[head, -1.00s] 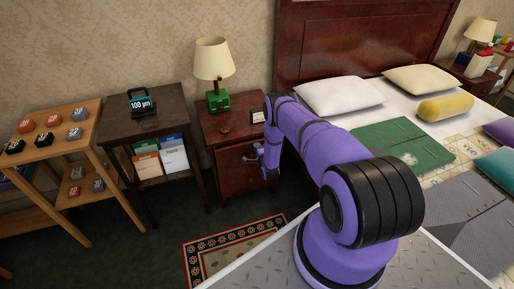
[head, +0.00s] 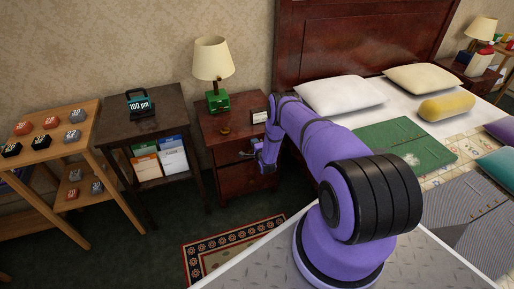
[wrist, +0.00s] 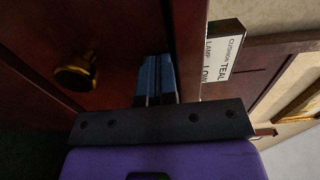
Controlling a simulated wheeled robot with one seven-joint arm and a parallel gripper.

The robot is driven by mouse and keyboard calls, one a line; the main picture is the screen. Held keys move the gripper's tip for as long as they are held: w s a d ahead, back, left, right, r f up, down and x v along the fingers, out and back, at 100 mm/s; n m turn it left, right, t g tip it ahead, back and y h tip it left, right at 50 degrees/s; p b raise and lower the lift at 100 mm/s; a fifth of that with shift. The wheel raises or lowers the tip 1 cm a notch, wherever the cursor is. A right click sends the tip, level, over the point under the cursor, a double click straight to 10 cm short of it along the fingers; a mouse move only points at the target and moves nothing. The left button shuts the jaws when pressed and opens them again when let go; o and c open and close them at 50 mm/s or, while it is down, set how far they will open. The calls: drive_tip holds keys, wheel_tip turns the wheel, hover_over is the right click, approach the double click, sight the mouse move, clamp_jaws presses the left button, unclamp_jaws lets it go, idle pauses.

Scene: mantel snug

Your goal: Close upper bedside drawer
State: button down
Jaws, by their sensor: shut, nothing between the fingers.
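The dark red-brown bedside cabinet (head: 228,178) stands left of the bed. Its upper drawer front (head: 226,154) lies just under the top and looks flush or nearly so; my gripper partly covers it. My gripper (head: 246,155) is at the right part of this front. In the wrist view, the shut fingers (wrist: 155,80) point at the red-brown wood beside a projecting board, close to or touching it; contact cannot be told. A brass knob (wrist: 75,72) stands on a front panel to the left of the fingers. Nothing shows between the fingers.
A lamp with a green base (head: 217,102) and a small label sign (head: 260,116) stand on the cabinet top. A dark side table (head: 160,124) stands left, the bed (head: 420,90) right. A patterned rug (head: 225,245) lies on the floor in front.

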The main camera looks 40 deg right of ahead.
drive_tip(key=shift+w+d+r, duration=0.1)
drive_tip(key=shift+w+r, duration=0.15)
drive_tip(key=v, duration=1.1)
drive_tip(key=shift+s+f, duration=0.15)
drive_tip(key=shift+f, duration=0.05)
